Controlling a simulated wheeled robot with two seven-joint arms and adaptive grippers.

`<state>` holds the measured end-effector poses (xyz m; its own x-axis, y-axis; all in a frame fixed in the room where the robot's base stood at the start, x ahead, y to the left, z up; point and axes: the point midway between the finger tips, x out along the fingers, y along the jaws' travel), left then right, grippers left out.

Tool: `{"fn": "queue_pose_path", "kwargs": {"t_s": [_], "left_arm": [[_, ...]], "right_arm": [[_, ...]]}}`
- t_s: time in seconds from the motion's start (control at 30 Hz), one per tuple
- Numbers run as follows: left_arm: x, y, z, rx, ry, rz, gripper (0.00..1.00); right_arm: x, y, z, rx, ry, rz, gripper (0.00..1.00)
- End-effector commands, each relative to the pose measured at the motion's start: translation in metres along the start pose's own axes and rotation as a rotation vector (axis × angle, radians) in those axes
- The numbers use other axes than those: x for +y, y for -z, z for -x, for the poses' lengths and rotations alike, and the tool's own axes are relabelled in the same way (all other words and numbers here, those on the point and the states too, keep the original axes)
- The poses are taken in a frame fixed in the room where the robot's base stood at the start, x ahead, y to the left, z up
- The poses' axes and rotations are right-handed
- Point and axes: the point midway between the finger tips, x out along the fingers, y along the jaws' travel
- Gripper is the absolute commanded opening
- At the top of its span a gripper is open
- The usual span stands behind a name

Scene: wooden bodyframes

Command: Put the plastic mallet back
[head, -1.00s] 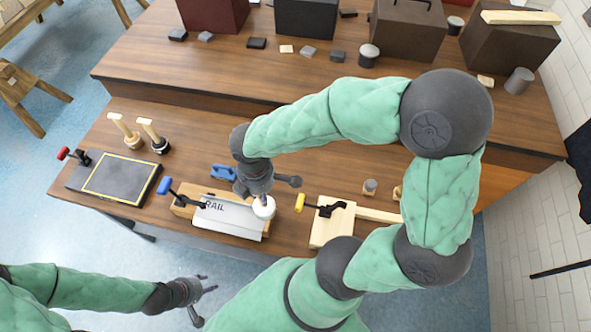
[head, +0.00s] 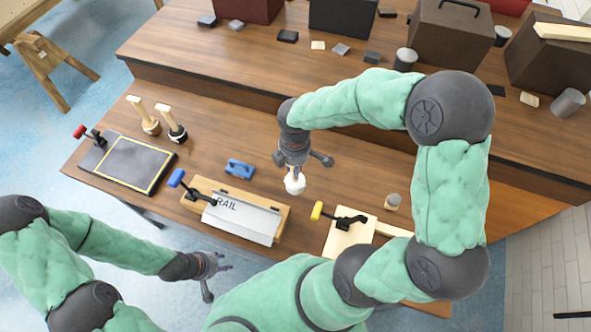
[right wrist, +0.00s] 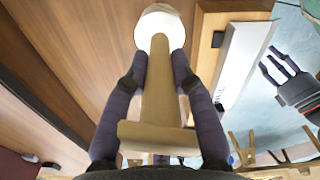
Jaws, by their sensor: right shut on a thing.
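The plastic mallet shows its white head (head: 295,183) just below my right gripper (head: 296,172) in the head view. In the right wrist view its pale wooden handle (right wrist: 160,85) runs between my gripper's dark fingers (right wrist: 162,75), which are shut on it. The white head (right wrist: 158,25) is at the far end of the handle. The mallet is over bare table, right of the blue block; its exact height is hard to tell. My left gripper (head: 217,276) is open and empty in front of the table. Two other pale-handled tools (head: 146,116) stand handle-up at the table's left.
A metal plate marked RAIL (head: 240,217) sits in a wooden fixture with a blue-handled clamp (head: 190,186). A blue block (head: 239,168) lies behind it. A yellow-handled clamp (head: 335,214) and a small cylinder (head: 392,201) are to the right. A raised shelf (head: 230,103) runs behind.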

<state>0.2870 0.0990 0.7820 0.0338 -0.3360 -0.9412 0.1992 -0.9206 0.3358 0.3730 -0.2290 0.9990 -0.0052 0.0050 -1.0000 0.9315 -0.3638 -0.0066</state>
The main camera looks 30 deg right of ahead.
Motion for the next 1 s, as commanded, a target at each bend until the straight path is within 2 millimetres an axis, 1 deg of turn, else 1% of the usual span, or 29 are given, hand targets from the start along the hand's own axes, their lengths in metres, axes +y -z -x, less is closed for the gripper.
{"fn": "queue_pose_path", "kwargs": {"t_s": [0.03, 0.1, 0.2, 0.33, 0.43, 0.63, 0.7, 1.0], "left_arm": [[-0.001, 0.0, -0.003, 0.0, 0.0, 0.0, 0.4], [-0.002, 0.0, -0.005, 0.0, 0.0, 0.0, 0.4], [-0.002, 0.0, -0.006, 0.0, 0.0, 0.0, 0.4], [-0.002, 0.0, -0.006, 0.0, 0.0, 0.0, 0.4], [-0.003, 0.0, -0.008, 0.0, 0.0, 0.0, 0.4], [-0.005, 0.001, -0.016, 0.0, 0.0, 0.0, 0.4], [-0.006, 0.001, -0.016, 0.0, 0.0, 0.0, 0.4], [-0.006, 0.001, -0.017, 0.0, 0.0, 0.0, 0.4]], "right_arm": [[0.007, -0.001, -0.009, 0.0, -0.001, -0.002, 0.0], [0.014, -0.003, -0.017, 0.0, -0.001, -0.001, 0.0], [0.02, -0.004, -0.023, 0.0, -0.002, 0.0, 0.0], [0.024, -0.004, -0.027, 0.001, -0.004, 0.0, 0.0], [0.03, -0.006, -0.035, 0.001, -0.003, -0.001, 0.0], [0.03, -0.006, -0.063, 0.0, -0.002, 0.001, 0.0], [0.03, -0.006, -0.066, 0.0, -0.003, 0.001, 0.0], [0.03, -0.006, -0.067, 0.001, -0.003, 0.001, 0.0]]}}
